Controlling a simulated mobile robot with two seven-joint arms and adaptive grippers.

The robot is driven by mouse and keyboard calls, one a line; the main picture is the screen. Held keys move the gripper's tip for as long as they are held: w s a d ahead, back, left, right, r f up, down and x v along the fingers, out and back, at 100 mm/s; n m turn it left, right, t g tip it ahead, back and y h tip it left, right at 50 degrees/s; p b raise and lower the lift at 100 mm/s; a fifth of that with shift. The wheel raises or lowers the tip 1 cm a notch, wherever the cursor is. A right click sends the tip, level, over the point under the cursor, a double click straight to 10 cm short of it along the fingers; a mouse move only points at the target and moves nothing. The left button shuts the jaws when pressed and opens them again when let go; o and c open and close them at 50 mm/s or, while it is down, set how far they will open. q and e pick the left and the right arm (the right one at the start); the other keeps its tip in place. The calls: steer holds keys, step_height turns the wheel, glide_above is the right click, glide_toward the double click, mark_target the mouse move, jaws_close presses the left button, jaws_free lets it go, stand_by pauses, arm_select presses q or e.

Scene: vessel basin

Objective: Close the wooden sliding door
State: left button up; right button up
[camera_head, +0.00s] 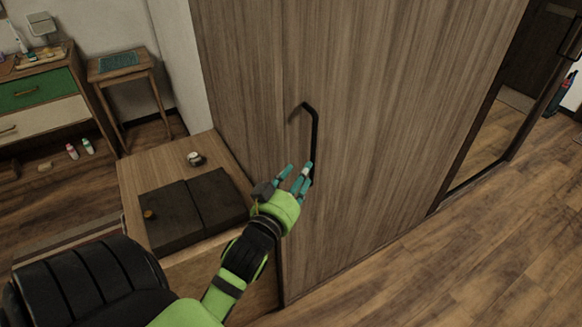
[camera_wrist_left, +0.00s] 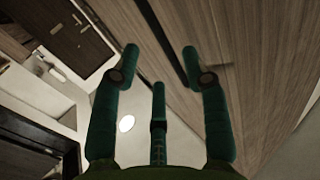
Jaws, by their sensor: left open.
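The wooden sliding door (camera_head: 370,130) is a tall brown panel with vertical grain in the middle of the head view. A black bar handle (camera_head: 314,135) stands upright on it. My left gripper (camera_head: 296,177) is at the lower end of the handle, with its teal fingers open. In the left wrist view the fingers (camera_wrist_left: 160,65) are spread, with the door panel (camera_wrist_left: 230,50) beyond them and a dark bar, apparently the handle (camera_wrist_left: 168,45), running between them. I cannot tell whether a finger touches the handle. My right gripper is not in view.
A low wooden cabinet (camera_head: 160,165) with dark mats (camera_head: 195,210) and a small round item (camera_head: 195,158) stands left of the door. A small stool (camera_head: 122,68) and a green-drawer dresser (camera_head: 40,95) are behind it. A mirror-like dark-framed opening (camera_head: 490,145) is at right. The wooden floor (camera_head: 470,265) at lower right is clear.

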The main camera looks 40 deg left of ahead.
arm_select(q)
steer(key=shift+v, duration=1.95)
steer(key=shift+a, duration=0.1)
steer(key=s+d+f+m+g+h, duration=0.1)
steer(key=s+d+f+g, duration=0.15)
steer(key=f, duration=1.05)
steer(key=s+d+f+m+g+h, duration=0.1)
steer(key=s+d+f+g+h, duration=0.15)
steer(key=f, duration=0.95)
steer(key=s+d+f+m+g+h, duration=0.1)
steer(key=d+f+g, duration=0.25)
steer(key=f, duration=0.95)
steer(key=s+f+g, duration=0.2)
steer(key=s+f, duration=0.4)
steer(key=s, duration=0.3)
steer(key=s+f+m+g, duration=0.1)
steer(key=s+f+g, duration=0.2)
steer(key=s, duration=0.6)
steer(key=s+f+m+g, duration=0.1)
steer(key=s+f+g, duration=0.2)
steer(key=s+f, duration=0.5)
steer(key=shift+s+f, duration=0.35)
steer(key=shift+s, duration=0.05)
steer(key=shift+a, duration=0.1)
